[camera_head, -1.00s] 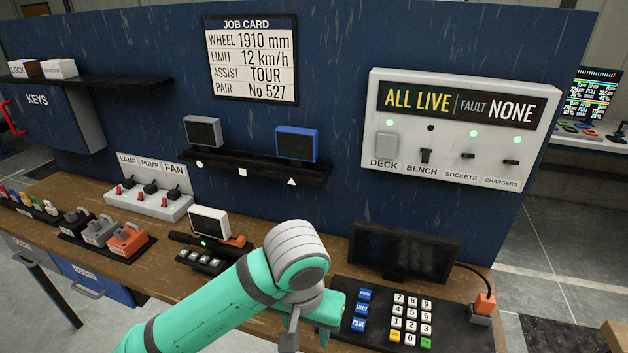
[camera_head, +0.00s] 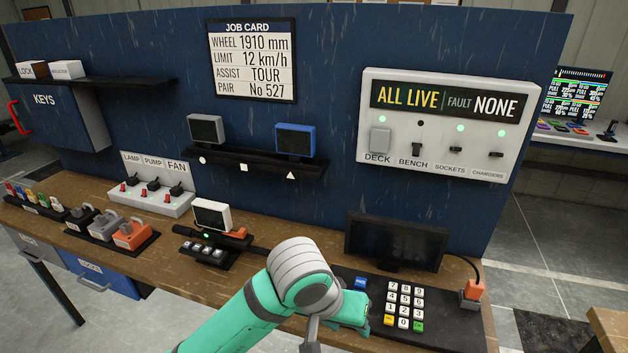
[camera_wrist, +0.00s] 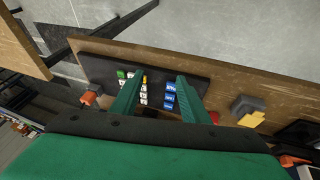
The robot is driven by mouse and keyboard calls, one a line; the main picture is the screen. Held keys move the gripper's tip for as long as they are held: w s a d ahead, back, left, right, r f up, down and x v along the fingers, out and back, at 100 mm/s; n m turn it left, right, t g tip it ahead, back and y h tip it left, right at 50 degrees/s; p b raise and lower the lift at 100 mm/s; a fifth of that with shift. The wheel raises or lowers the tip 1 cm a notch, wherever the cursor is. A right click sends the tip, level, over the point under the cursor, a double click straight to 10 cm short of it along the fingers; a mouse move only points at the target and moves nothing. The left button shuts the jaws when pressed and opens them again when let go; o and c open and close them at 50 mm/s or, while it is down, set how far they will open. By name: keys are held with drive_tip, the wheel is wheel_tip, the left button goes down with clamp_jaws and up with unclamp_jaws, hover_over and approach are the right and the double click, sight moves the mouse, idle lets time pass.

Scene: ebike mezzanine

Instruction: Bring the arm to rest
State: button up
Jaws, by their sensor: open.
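My arm reaches in from the bottom of the head view, with its grey wrist joint (camera_head: 305,268) over the front of the bench. My gripper (camera_wrist: 160,88) shows in the wrist view with its two green fingers apart and nothing between them. It hangs above the black keypad console (camera_head: 440,318), which has white number keys and blue keys; the console also shows in the wrist view (camera_wrist: 205,88). In the head view my arm hides most of the blue keys and the fingers are hard to make out.
A dark monitor (camera_head: 395,243) stands behind the keypad, with an orange plug (camera_head: 473,290) to its right. A small white display (camera_head: 212,214), padlocks (camera_head: 131,235) and a switch box (camera_head: 158,196) stand left along the bench. A wall panel (camera_head: 450,135) reads ALL LIVE.

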drive_tip(key=w+d+r+n+t+h, duration=0.1)
drive_tip(key=w+d+r+t+h, duration=0.2)
drive_tip(key=d, duration=0.4)
drive_tip(key=w+d+r+n+t+h, duration=0.1)
drive_tip(key=d+r+n+t+h, duration=0.15)
drive_tip(key=d+h, duration=0.4)
drive_tip(key=s+a+f+n+t+y, duration=0.4)
drive_tip(key=s+a+f+y, duration=0.1)
drive_tip(key=f, duration=0.5)
drive_tip(key=s+a+f+n+t+y, duration=0.4)
drive_tip(key=s+a+f+y, duration=0.15)
drive_tip(key=f, duration=0.35)
drive_tip(key=s+a+f+m+y, duration=0.1)
drive_tip(key=s+a, duration=0.4)
drive_tip(key=s, duration=0.6)
drive_tip(key=s+a+f+m+g+y, duration=0.1)
drive_tip(key=s+a+f+m+y, duration=0.1)
drive_tip(key=s+m, duration=0.4)
drive_tip(key=s+a+f, duration=0.1)
drive_tip(key=s+a, duration=0.1)
drive_tip(key=s, duration=0.3)
drive_tip(key=shift+s+a+f, duration=0.2)
drive_tip(key=shift+s+a, duration=0.15)
